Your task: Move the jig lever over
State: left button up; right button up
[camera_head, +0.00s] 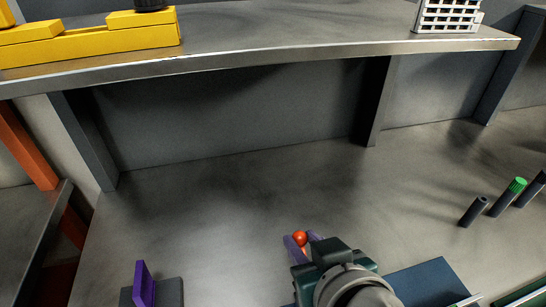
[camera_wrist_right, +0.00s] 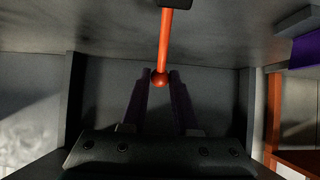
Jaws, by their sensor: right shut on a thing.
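The jig lever is an orange rod (camera_wrist_right: 164,35) with a round ball knob (camera_wrist_right: 159,79) at its end; in the head view only the red-orange ball (camera_head: 299,238) shows clearly. My right gripper (camera_wrist_right: 159,76) has its purple fingers on either side of the ball and is shut on it. In the head view the gripper (camera_head: 302,240) comes in from the bottom and hides the rest of the lever. The lever's dark mount (camera_wrist_right: 175,3) shows at the top edge of the wrist view. My left gripper is not in view.
A purple upright plate (camera_head: 143,284) on a grey block stands at the lower left. A blue panel (camera_head: 428,282) lies right of my gripper. Several dark cylinders, one green-capped (camera_head: 517,185), stand at right. A raised shelf (camera_head: 300,50) crosses behind; the bench below it is clear.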

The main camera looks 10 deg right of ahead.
grip_shut()
jog(key=shift+s+r+p, duration=0.3)
jog(key=shift+r+p, duration=0.1)
jog(key=shift+r, duration=0.05)
jog(key=shift+p+v, duration=0.55)
jog(key=shift+v, duration=0.25)
jog(key=shift+s+r, duration=0.15)
jog(key=shift+s, duration=0.05)
jog(key=shift+f+p+v, duration=0.2)
jog(key=shift+p+v, duration=0.35)
jog(key=shift+v, duration=0.55)
jog(key=shift+s+r, duration=0.15)
jog(key=shift+s, duration=0.5)
